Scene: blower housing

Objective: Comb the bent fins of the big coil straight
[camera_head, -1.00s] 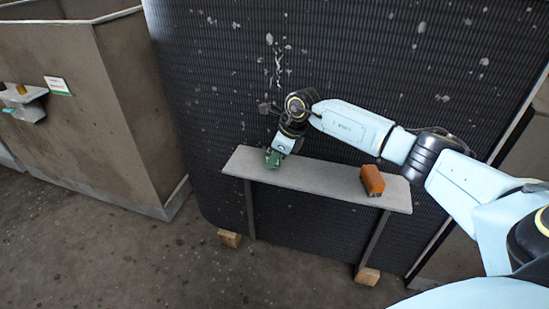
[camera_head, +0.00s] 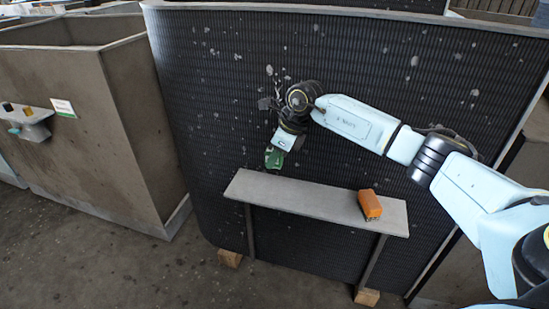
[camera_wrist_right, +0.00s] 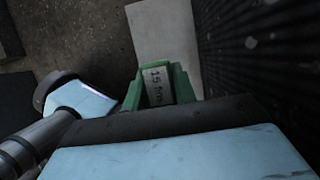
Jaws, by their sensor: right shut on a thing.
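The big coil (camera_head: 380,95) is a tall dark finned panel with pale specks scattered over its face. A pale patch of bent fins (camera_head: 269,71) shows just above my right wrist; part of this area is hidden by the wrist. My right gripper (camera_head: 274,155) points down in front of the coil, above the left end of the grey shelf. It is shut on a green comb (camera_head: 273,160). My left gripper is not in view.
The narrow grey shelf (camera_head: 320,203) stands on thin legs and wooden blocks in front of the coil. An orange block-like item (camera_head: 370,204) lies at its right end. A brown bin (camera_head: 130,110) stands at left, with a small ledge (camera_head: 30,120) holding small items.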

